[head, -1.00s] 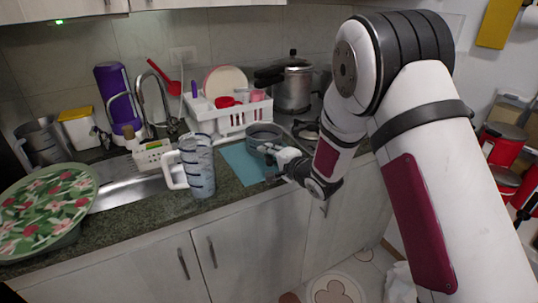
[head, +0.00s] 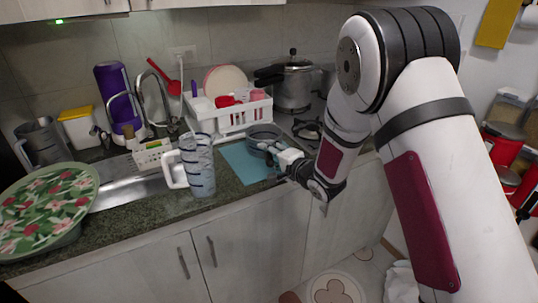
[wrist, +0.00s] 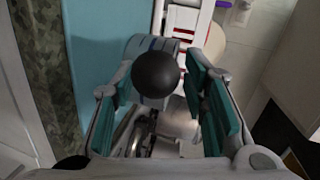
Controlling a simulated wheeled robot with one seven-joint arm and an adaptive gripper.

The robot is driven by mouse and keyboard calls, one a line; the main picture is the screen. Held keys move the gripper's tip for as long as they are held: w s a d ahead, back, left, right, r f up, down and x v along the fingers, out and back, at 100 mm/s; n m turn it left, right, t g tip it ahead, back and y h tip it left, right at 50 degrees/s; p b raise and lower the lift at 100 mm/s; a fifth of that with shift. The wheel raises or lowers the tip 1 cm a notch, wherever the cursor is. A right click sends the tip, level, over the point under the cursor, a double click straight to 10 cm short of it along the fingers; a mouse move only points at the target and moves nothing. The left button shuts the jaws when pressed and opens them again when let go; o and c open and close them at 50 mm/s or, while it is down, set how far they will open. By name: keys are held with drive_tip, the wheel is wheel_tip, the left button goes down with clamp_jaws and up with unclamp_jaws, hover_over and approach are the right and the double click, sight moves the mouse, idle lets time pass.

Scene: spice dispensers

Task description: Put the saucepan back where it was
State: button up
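The grey saucepan (head: 263,136) sits on the blue mat (head: 240,160) on the counter, in front of the dish rack. My gripper (head: 279,152) is at its near right side in the head view, partly hiding it. In the wrist view, my gripper (wrist: 163,115) has its two teal-padded fingers apart. A round black knob (wrist: 157,74), which looks like the end of the saucepan's handle, shows between them. I cannot tell whether a finger touches it. A pale, blue-striped round body shows behind the knob.
A tall striped jug (head: 200,165) stands left of the mat. The white dish rack (head: 230,113) is behind, with a pressure cooker (head: 293,85) to its right. A stove burner (head: 308,130) lies right of the saucepan. The sink (head: 125,190) is further left.

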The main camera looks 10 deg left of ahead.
drive_tip(key=v, duration=1.1)
drive_tip(key=s+d+r+n+g+h, duration=0.1)
drive_tip(key=s+d+r+n+h, duration=0.1)
drive_tip(key=s+d+r+h, duration=0.5)
drive_tip(key=s+d+r+n+g+h, duration=0.1)
drive_tip(key=s+d+r+n+h, duration=0.2)
drive_tip(key=d, duration=0.7)
drive_tip(key=s+d+r+n+g, duration=0.1)
drive_tip(key=s+n+g, duration=0.1)
drive_tip(key=s, duration=1.1)
drive_tip(key=s+d+r+n+g, duration=0.1)
drive_tip(key=s+g, duration=0.3)
drive_tip(key=s, duration=0.9)
drive_tip(key=shift+r+n, duration=0.4)
drive_tip(key=shift+r, duration=0.2)
drive_tip(key=shift+s+r, duration=0.1)
